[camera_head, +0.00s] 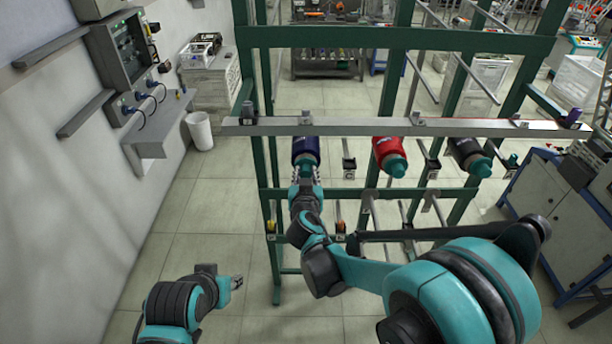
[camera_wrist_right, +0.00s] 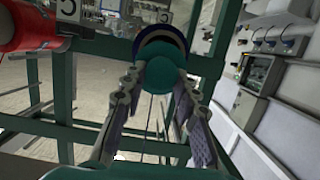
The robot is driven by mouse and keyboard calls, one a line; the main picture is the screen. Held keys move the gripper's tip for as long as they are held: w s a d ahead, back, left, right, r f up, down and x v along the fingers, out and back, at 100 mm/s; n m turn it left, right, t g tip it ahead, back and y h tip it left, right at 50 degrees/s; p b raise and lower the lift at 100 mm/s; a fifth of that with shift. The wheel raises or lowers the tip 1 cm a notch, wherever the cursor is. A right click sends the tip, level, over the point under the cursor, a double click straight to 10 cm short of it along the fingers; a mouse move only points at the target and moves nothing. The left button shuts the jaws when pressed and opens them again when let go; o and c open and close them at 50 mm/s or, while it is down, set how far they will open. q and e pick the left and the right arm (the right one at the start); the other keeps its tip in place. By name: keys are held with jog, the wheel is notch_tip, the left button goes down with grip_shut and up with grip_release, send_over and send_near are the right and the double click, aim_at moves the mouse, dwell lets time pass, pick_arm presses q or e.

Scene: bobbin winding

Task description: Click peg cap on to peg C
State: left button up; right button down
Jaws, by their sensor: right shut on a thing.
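My right gripper (camera_head: 305,178) reaches the front end of the dark blue bobbin (camera_head: 306,148) at the left of the rack. In the right wrist view, its fingers (camera_wrist_right: 160,88) are closed around a teal cap (camera_wrist_right: 166,76). The dark blue bobbin end (camera_wrist_right: 163,41) shows behind the cap, in line with it. Whether the cap is seated on the peg cannot be told. A tag that seems to read C (camera_head: 349,174) hangs right of this bobbin. The peg itself is hidden. My left gripper (camera_head: 237,283) is low at the left, away from the rack; its jaws are too small to judge.
A red bobbin (camera_head: 386,148) and a dark bobbin (camera_head: 466,150), both with teal ends, sit further right under the grey rail (camera_head: 270,126). Green rack posts (camera_head: 390,80) stand around. Blue-grey cabinets (camera_head: 560,215) are at the right. The floor at the left is open.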

jog(key=c, duration=1.1)
grip_release()
jog(key=shift+o, duration=0.2)
jog(key=v, duration=1.2)
jog(key=s+d+f+m+g+h+b, duration=0.1)
jog(key=s+d+f+g+b, duration=0.1)
jog(key=s+d+f+b, duration=0.35)
jog(key=s+d+f+g+h+b, duration=0.1)
jog(key=s+d+f+g+b, duration=0.15)
jog(key=d+f, duration=0.6)
jog(key=s+d+f+g+y+b, duration=0.1)
jog(key=s+d+f+g+b, duration=0.1)
jog(key=s, duration=0.3)
jog(key=s+d+f+n+g+y+b, duration=0.1)
jog(key=s+f+b, duration=0.3)
jog(key=s, duration=0.2)
jog(key=shift+d+f+g, duration=0.25)
jog(key=shift+d+g, duration=0.1)
jog(key=shift+d, duration=0.05)
